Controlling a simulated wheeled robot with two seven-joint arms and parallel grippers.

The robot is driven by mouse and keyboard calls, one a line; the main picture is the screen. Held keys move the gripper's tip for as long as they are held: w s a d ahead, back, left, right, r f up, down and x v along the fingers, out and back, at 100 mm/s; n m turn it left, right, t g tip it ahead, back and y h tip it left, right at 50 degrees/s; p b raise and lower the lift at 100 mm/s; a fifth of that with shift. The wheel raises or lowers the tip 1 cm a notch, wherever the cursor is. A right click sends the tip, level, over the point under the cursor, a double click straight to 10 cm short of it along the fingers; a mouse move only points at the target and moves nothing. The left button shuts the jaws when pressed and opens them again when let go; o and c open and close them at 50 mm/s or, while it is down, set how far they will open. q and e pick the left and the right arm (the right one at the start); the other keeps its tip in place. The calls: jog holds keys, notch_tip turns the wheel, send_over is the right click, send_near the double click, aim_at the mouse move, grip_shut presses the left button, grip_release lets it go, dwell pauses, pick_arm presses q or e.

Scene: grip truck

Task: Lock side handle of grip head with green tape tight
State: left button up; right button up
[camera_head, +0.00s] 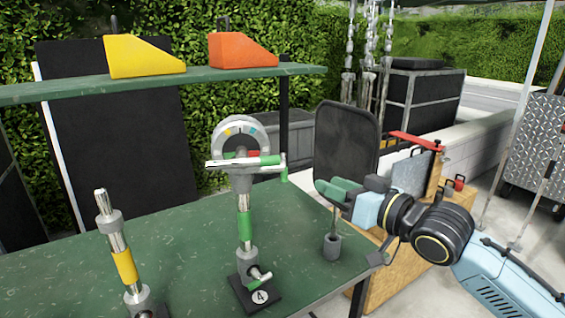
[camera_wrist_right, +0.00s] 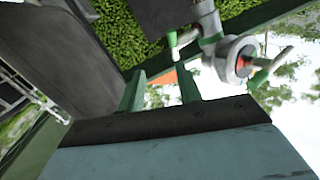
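The grip head (camera_head: 241,133) is a grey disc with coloured marks, upright on a post with green tape (camera_head: 245,225) on the table. A green-gripped handle (camera_head: 262,161) crosses its front, and a smaller green handle (camera_head: 284,174) hangs at its right side. My right gripper (camera_head: 338,190) is right of the head, apart from it, with green fingers. In the right wrist view its fingers (camera_wrist_right: 161,90) stand apart with nothing between them. The grip head (camera_wrist_right: 236,58) shows there beyond and right of the fingers, with green-tipped handles. My left gripper is not in view.
A yellow-taped post (camera_head: 124,266) stands left on the green table (camera_head: 185,235). A small grey cup with a rod (camera_head: 332,247) stands near the table's right edge. A black panel (camera_head: 346,140) is behind my right gripper. A shelf (camera_head: 190,76) with yellow and orange wedges runs above.

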aim_at(285, 154)
jog(key=shift+n+y, duration=0.4)
jog(key=shift+y, duration=0.1)
jog(key=r+x, duration=0.1)
jog(key=x, duration=0.3)
jog(key=r+x, duration=0.1)
jog(key=x, duration=0.4)
jog(key=s+a+r+x, duration=0.1)
jog(key=x, duration=0.3)
jog(key=shift+a, duration=0.1)
grip_shut()
